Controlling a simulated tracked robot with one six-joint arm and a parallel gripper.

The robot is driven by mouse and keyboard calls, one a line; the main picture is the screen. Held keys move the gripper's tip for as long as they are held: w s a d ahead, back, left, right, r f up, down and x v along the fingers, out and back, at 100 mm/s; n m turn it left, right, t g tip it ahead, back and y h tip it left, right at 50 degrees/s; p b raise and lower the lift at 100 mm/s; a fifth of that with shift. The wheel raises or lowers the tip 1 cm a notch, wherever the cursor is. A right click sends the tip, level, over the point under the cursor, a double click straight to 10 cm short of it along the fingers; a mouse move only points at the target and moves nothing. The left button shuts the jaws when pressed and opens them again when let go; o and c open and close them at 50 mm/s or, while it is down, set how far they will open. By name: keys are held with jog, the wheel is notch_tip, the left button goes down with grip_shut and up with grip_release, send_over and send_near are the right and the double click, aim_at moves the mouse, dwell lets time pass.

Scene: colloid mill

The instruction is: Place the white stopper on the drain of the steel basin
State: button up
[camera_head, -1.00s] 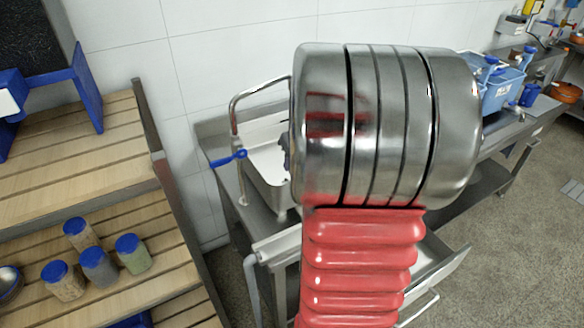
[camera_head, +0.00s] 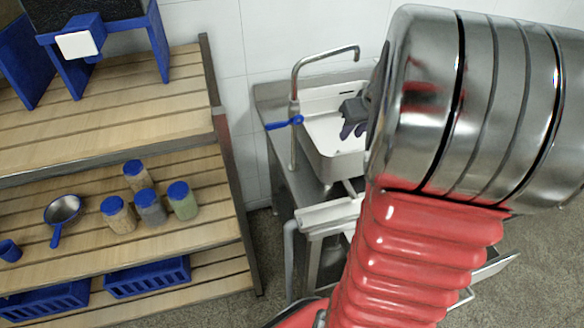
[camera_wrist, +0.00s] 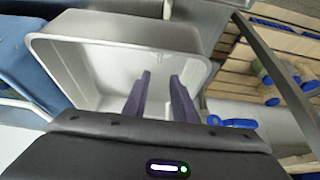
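The basin (camera_head: 318,140) is pale and deep, set in a steel bench beside the wall, with part of it hidden behind my arm. My gripper (camera_head: 352,128) is over the basin in the head view. In the wrist view the basin (camera_wrist: 85,55) opens right ahead of my gripper (camera_wrist: 162,78). Its two dark fingers stand apart, with no object visible between them. I cannot make out the white stopper in either view, and I cannot make out the drain clearly.
A tall steel tap (camera_head: 294,85) with a blue lever (camera_head: 284,123) stands at the basin's left. A wooden shelf (camera_head: 100,195) at the left holds several blue-lidded jars (camera_head: 150,205) and a small pan (camera_head: 62,210). A blue container (camera_wrist: 30,60) lies left of the basin in the wrist view.

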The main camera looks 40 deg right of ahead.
jog(key=a+r+n+y, duration=0.1)
jog(key=a+r, duration=0.2)
jog(key=a, duration=0.8)
jog(key=a+r+n, duration=0.1)
jog(key=a+r, duration=0.2)
jog(key=a, duration=0.7)
jog(key=s+a+n, duration=0.1)
jog(key=s+a, duration=0.9)
jog(key=a, duration=0.5)
jog(key=shift+s+a+n+t+y, duration=0.2)
jog(key=shift+s+n+t+y, duration=0.1)
jog(key=shift+f, duration=0.1)
jog(key=shift+s, duration=0.1)
